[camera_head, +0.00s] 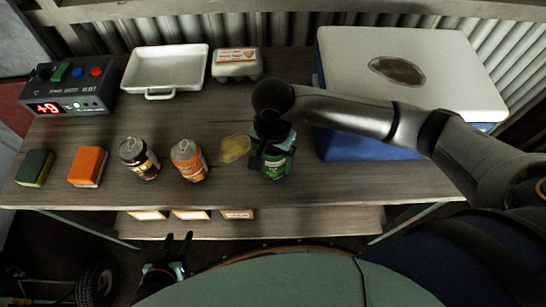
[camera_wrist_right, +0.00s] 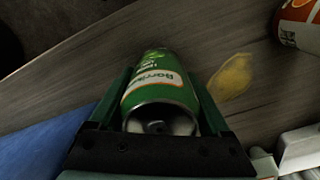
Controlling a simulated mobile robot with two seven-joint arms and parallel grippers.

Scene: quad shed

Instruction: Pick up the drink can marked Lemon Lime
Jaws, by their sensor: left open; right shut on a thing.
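A green drink can (camera_head: 275,163) stands near the front edge of the wooden table. In the right wrist view the green can (camera_wrist_right: 160,90) lies between the two fingers, with part of a white label showing; I cannot read Lemon Lime on it. My right gripper (camera_head: 272,150) comes from above and is shut on this can. I cannot tell whether the can touches the table. My left gripper (camera_head: 178,241) is open and empty, low in front of the table edge.
An orange can (camera_head: 189,160) and a brown can (camera_head: 139,157) stand left of the green one, past a yellow patch (camera_head: 235,148). Two sponges, a control box (camera_head: 70,90), a white tray (camera_head: 165,70) and an egg carton (camera_head: 236,65) lie further off. A cooler (camera_head: 400,65) stands right.

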